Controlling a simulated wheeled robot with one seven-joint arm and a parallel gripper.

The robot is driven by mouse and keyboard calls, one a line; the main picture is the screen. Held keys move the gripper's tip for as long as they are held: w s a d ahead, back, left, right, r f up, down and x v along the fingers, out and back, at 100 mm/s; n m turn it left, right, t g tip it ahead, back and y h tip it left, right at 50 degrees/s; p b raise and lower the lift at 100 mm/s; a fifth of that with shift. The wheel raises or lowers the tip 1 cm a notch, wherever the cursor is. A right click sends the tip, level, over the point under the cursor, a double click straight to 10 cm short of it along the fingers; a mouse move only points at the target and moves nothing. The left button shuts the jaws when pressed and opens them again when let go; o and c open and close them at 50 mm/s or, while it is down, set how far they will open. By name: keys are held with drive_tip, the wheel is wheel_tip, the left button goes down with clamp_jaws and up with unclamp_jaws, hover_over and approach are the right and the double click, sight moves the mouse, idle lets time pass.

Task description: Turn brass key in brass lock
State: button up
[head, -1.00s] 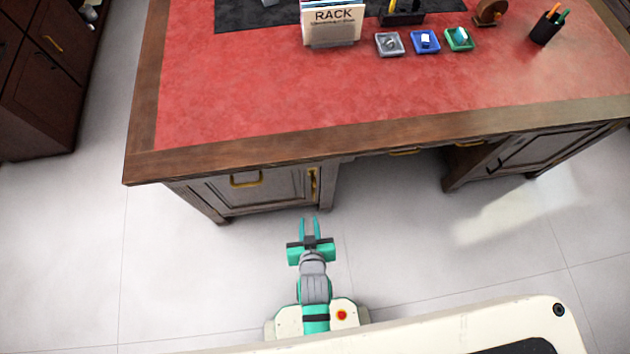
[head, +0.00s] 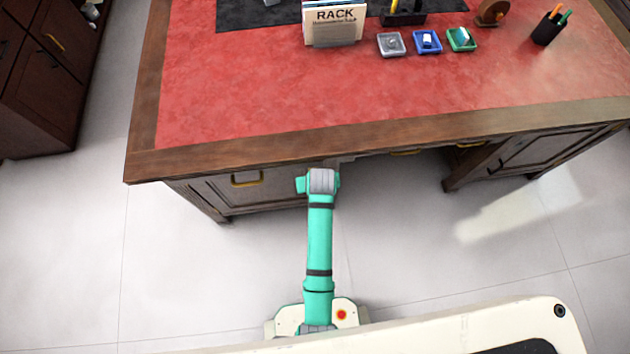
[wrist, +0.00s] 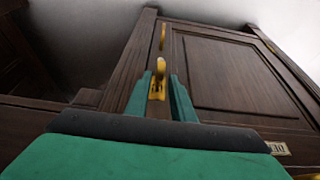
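In the wrist view the brass lock (wrist: 157,92) is a small plate on the upright frame beside a dark wooden panelled door. The brass key (wrist: 161,66) sticks out from it, with its rounded end towards the camera. My gripper (wrist: 160,75) is open. Its two green fingers show on either side of the key and lock, with visible gaps on both sides. I cannot tell how far the fingertips reach along the key. In the head view my arm hides the gripper, the key and the lock under the desk's front edge.
The desk (head: 300,153) has a red leather top with a rack and several small trays at its back. A brass drawer handle (head: 247,179) is left of my arm. Another brass handle (wrist: 163,36) lies beyond the key. Right of my arm is the open knee space.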

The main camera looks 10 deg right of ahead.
drive_tip(key=x, duration=1)
clamp_jaws()
